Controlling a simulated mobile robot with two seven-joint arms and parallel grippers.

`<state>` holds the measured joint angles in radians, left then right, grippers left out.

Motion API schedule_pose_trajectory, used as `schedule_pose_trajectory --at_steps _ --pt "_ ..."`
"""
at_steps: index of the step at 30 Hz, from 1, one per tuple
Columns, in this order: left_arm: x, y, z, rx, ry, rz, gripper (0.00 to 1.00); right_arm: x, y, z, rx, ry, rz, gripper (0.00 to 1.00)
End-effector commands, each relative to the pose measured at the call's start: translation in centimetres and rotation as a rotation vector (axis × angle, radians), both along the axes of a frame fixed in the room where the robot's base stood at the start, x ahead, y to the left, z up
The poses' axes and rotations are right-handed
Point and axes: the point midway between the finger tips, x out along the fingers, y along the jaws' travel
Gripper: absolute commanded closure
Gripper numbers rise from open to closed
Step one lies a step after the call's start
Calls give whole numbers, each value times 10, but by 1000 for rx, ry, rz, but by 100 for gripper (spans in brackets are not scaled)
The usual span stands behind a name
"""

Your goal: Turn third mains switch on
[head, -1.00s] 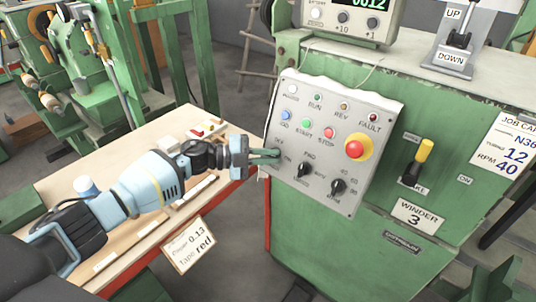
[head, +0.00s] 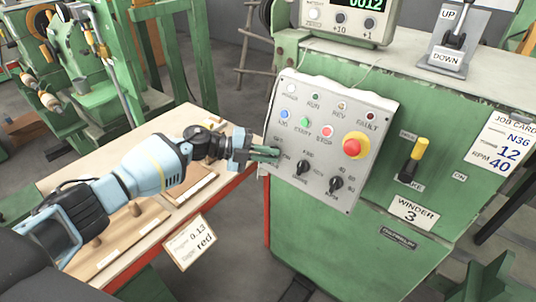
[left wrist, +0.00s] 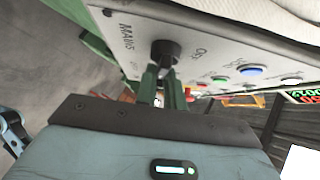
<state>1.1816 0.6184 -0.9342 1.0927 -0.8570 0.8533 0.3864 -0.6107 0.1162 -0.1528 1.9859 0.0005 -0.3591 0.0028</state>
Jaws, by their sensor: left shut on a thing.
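The grey control panel (head: 318,140) sits on the front of the green machine with the plate "WINDER 3" (head: 412,213). The mains switch (left wrist: 165,50) is a black rotary knob at the panel's left edge, beside the printed word "MAINS" and near "OFF". My left gripper (head: 268,154) reaches the panel from the left. In the left wrist view its green fingers (left wrist: 160,85) are closed at the knob. In the head view the fingers hide the knob, and its exact angle is hard to read. My right gripper is not in view.
Other black knobs (head: 302,167) and coloured buttons sit near the fingers, with a red emergency stop (head: 354,146) to the right. A yellow-handled brake lever (head: 416,157) is farther right. A wooden bench (head: 150,137) lies under my left arm.

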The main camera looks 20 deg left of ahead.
Motion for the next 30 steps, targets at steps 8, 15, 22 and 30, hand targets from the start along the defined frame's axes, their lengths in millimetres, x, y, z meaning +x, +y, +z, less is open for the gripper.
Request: schedule_pose_trajectory --at_steps 8,15,22,30 --pt "4 8 -2 8 -3 20 68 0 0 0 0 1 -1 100" --pt "2 4 -1 4 -2 12 68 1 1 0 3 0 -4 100" --pt "1 4 0 2 -2 9 68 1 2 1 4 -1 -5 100" --pt "-11 34 9 5 -3 12 68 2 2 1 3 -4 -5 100"
